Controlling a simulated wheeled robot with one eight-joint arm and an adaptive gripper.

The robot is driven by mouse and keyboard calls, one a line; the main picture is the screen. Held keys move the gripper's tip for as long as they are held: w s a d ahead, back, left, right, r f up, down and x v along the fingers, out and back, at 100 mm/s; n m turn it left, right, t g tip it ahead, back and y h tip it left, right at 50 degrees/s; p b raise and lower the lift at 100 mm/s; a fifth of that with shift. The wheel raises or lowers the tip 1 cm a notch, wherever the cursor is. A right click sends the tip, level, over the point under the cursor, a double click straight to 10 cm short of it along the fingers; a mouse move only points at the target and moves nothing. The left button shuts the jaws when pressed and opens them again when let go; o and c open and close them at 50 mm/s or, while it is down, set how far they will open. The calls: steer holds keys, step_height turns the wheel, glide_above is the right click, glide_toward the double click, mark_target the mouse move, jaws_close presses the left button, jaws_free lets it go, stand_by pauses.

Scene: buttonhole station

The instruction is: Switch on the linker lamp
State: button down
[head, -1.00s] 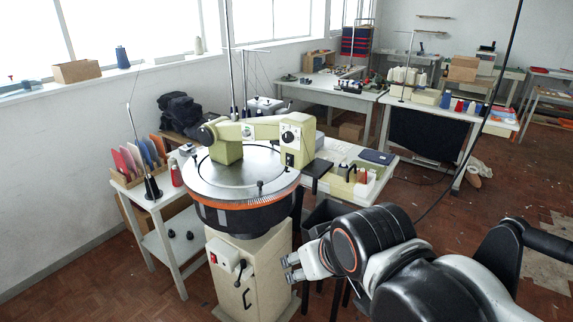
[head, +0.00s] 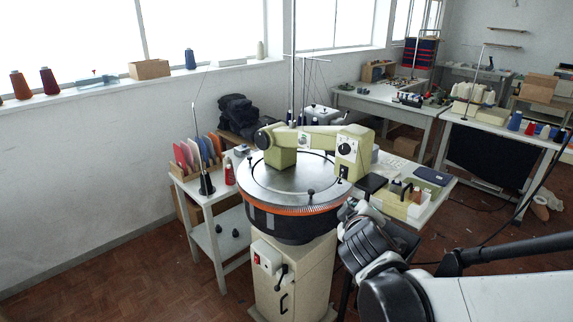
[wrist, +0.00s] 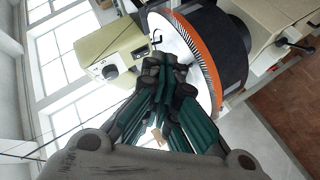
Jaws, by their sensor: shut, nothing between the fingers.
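The linker is a pale green machine with a round metal dial (head: 270,182) that has an orange toothed rim and a black drum, on a cream pedestal (head: 300,275). Its arm ends at the right in a housing (head: 350,152) with a round knob and a small dark part below it. I cannot tell which part is the lamp. A box with a red switch (head: 257,259) and a black lever sits on the pedestal. My gripper (wrist: 165,75) is shut and empty. In the wrist view it overlaps the dial (wrist: 205,50), with the housing (wrist: 112,52) to its left; contact is unclear.
A small white table (head: 215,207) with coloured cards and a thread stand is left of the linker. A table with a tray (head: 405,205) and a dark box is close on the right, beside my arm. Open floor (head: 150,285) lies at front left.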

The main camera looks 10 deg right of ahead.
steer(key=w+a+f+n+t+y, duration=0.1)
steer(key=w+a+f+n+t, duration=0.1)
steer(key=w+n, duration=0.3)
steer(key=shift+w+a+n+t, duration=0.4)
steer(key=shift+a+n+t, duration=0.5)
steer(key=shift+n, duration=0.5)
steer(key=shift+d, duration=0.1)
glide_toward(343, 173)
steer(key=w+a+f, duration=0.1)
steer(key=w+a, duration=0.3)
steer(key=w, duration=0.1)
steer(key=shift+w+d+f+b, duration=0.2)
steer(key=shift+w+d+b, duration=0.2)
steer(key=shift+w+d, duration=0.25)
steer(key=shift+w+d+f+b, duration=0.2)
steer(key=shift+w+d+b, duration=0.2)
steer(key=shift+d, duration=0.4)
